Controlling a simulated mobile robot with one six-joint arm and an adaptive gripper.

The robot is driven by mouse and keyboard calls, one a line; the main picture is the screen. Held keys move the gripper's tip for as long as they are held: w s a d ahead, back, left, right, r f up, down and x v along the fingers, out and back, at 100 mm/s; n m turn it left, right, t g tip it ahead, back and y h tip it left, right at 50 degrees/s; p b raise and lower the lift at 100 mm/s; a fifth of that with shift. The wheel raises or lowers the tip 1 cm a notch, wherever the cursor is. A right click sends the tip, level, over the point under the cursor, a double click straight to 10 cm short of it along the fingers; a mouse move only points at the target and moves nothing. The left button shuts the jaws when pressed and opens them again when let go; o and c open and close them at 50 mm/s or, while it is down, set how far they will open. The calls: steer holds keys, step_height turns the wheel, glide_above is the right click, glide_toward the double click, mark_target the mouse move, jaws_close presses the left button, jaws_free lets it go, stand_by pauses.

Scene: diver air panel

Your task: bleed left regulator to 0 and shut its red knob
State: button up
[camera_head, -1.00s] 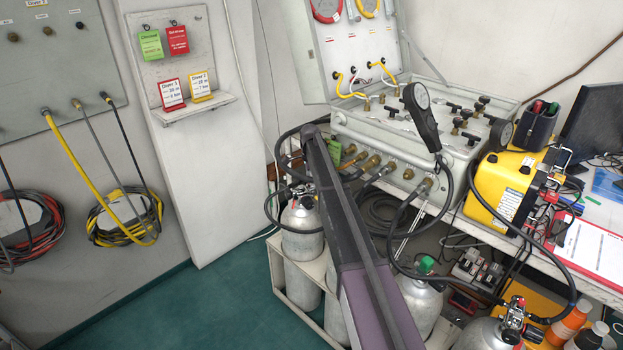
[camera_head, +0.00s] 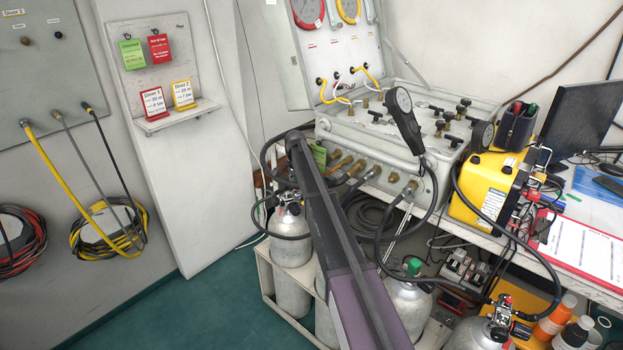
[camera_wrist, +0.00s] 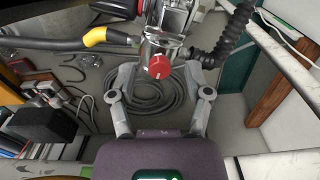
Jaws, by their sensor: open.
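In the wrist view a red knob (camera_wrist: 160,66) sits on the lower end of a metal regulator body (camera_wrist: 163,22). My gripper (camera_wrist: 163,77) is open, with one finger on each side of the knob and gaps between; I cannot tell how far the knob is in depth. In the head view the left regulator (camera_head: 289,197) tops the left grey cylinder (camera_head: 291,250). My arm hides the gripper there. A second regulator (camera_head: 503,318) with a red knob is on a cylinder at the lower right. No readable pressure on the left regulator shows.
In the wrist view a dark hose with a yellow sleeve (camera_wrist: 108,37) joins from the left and a black ribbed hose (camera_wrist: 235,30) lies right. Coiled hose (camera_wrist: 165,95) lies beyond. The grey air panel (camera_head: 350,140) and yellow case (camera_head: 480,190) stand behind and right of my arm.

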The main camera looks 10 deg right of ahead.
mark_target(297, 187)
steer(key=n, duration=1.6)
step_height(297, 187, up, 14)
steer(key=p, duration=1.4)
steer(key=s+r+m+p, duration=0.1)
steer(key=s+r+p, duration=0.2)
steer(key=s, duration=1)
steer(key=s+r+m+p, duration=0.1)
steer(key=s+r+p, duration=0.2)
steer(key=s, duration=1.1)
steer(key=shift+r+p, duration=0.4)
steer(key=shift+r, duration=0.05)
steer(key=shift+s, duration=0.1)
